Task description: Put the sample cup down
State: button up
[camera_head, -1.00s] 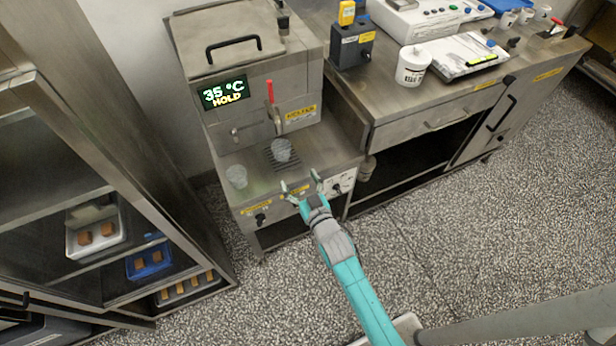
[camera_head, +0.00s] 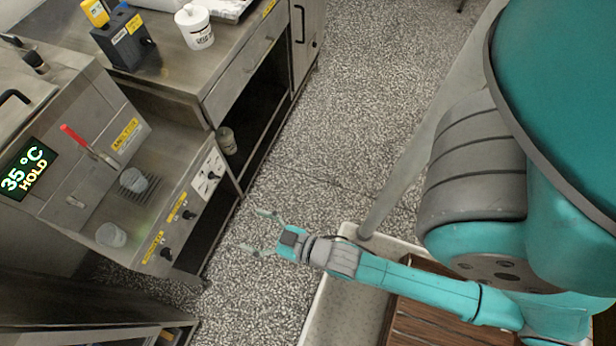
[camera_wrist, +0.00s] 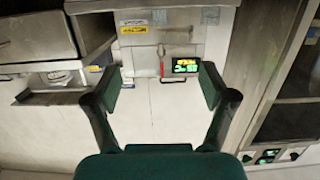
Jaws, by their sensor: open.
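Two small pale cups stand on the steel ledge of the heating machine in the head view. One cup (camera_head: 133,181) is on the dark drip grate (camera_head: 122,190) below the red-handled tap. The other cup (camera_head: 111,235) is on the bare ledge nearer the left end. I cannot tell which is the sample cup. My gripper (camera_head: 259,232) is open and empty, in front of the ledge and clear of both cups. In the wrist view its spread fingers (camera_wrist: 162,87) have nothing between them; neither cup can be made out there.
The machine's display (camera_head: 27,171) reads 35 °C HOLD. The red lever (camera_head: 82,140) sticks out above the grate. A counter (camera_head: 185,72) with a white tub (camera_head: 195,27) and a dark box (camera_head: 124,40) stands behind. Speckled floor (camera_head: 310,120) is open right of the machine.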

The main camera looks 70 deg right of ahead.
jog(key=s+r, duration=0.5)
jog(key=s, duration=0.3)
jog(key=s+r+g, duration=0.1)
jog(key=s+r, duration=0.5)
jog(key=s, duration=0.3)
jog(key=shift+r, duration=0.1)
